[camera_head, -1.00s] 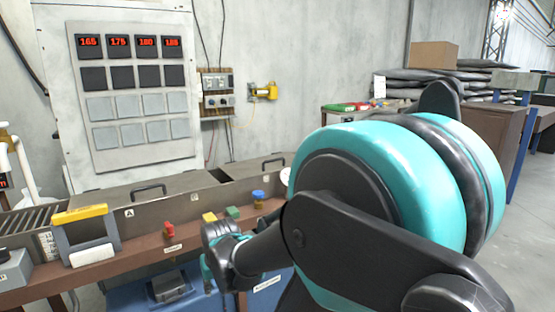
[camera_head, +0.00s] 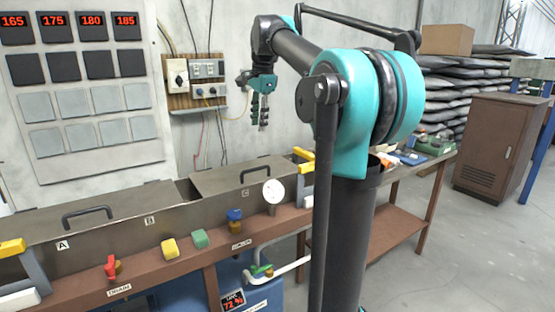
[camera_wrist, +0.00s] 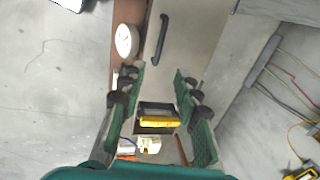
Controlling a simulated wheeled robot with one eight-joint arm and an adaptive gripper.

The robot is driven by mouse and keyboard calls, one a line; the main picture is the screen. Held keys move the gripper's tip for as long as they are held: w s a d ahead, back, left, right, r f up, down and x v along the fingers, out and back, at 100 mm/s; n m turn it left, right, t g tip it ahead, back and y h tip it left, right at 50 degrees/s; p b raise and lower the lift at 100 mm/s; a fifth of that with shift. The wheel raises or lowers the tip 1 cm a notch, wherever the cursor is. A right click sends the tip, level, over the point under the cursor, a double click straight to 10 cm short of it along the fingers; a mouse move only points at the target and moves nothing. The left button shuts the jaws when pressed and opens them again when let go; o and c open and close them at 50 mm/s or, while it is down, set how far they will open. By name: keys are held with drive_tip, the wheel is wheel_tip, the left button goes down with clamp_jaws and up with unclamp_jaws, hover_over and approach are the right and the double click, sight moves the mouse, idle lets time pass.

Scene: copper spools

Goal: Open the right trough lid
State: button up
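The right trough lid (camera_head: 245,178) is a flat grey-brown panel with a dark bar handle (camera_head: 263,163), near label C. It lies shut over the right part of the trough. In the wrist view the lid (camera_wrist: 192,45) and its handle (camera_wrist: 160,40) show near the top. My gripper (camera_head: 262,118) hangs above the right part of the trough, fingers pointing down, clear of the handle. In the wrist view my gripper (camera_wrist: 158,82) is open, with its two green fingers wide apart and nothing between them.
The left lid (camera_head: 75,228) with its handle is shut. A round white gauge (camera_head: 273,191) stands at the trough's front edge beside the right lid. A yellow-topped frame (camera_head: 303,153) stands at its right end. Several knobs line the front ledge. A wall switch panel (camera_head: 196,82) is behind.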

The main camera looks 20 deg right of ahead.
approach(257, 169)
drive_tip(key=f, duration=0.2)
drive_tip(key=w+f, duration=0.1)
drive_tip(key=f, duration=0.2)
drive_tip(key=w+f, duration=0.1)
drive_tip(key=f, duration=0.1)
drive_tip(key=shift+a+f, duration=0.25)
drive_tip(key=shift+f, duration=0.05)
clamp_jaws()
idle(0.4)
